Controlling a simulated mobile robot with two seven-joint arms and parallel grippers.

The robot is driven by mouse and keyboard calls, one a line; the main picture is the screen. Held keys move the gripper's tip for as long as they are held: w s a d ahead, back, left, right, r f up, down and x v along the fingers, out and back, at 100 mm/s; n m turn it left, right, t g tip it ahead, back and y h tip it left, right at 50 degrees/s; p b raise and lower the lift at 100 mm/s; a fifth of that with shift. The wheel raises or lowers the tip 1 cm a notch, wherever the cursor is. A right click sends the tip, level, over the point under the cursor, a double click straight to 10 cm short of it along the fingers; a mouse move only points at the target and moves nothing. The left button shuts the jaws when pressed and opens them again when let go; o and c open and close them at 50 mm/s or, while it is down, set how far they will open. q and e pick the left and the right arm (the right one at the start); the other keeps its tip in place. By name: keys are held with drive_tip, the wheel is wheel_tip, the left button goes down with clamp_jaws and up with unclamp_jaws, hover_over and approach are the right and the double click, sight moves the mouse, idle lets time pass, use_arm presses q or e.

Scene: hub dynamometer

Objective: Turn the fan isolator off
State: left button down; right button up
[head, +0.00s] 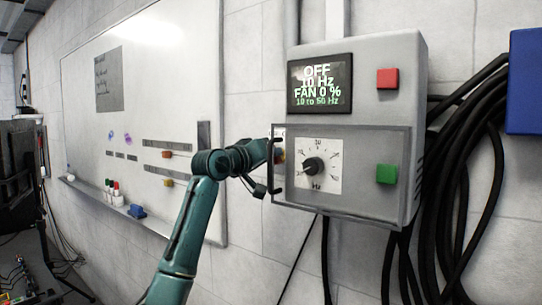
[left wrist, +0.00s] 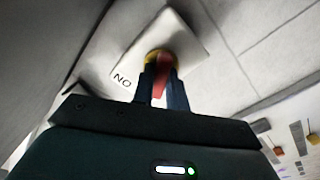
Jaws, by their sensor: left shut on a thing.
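The fan isolator is a red handle (left wrist: 159,86) on a yellow round base (left wrist: 157,57), set on a pale plate (left wrist: 185,42) with lettering that shows part of its marking. In the head view my left gripper (head: 270,155) reaches the box's left side and partly hides the isolator. My right gripper is not in view.
The box front has a display (head: 320,83) reading OFF, 10 Hz, FAN 0 %, a dial (head: 313,166), a red button (head: 388,78) and a green button (head: 387,174). Thick black cables (head: 465,170) hang at right. A whiteboard (head: 150,100) is on the left wall.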

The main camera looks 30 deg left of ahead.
use_arm(q)
drive_tip(key=shift+n, duration=0.5)
drive_tip(key=c, duration=1.4)
unclamp_jaws()
drive_tip(key=shift+s, duration=0.1)
drive_tip(key=s+a+b, duration=0.1)
drive_tip(key=s+b, duration=0.3)
drive_tip(key=s, duration=0.9)
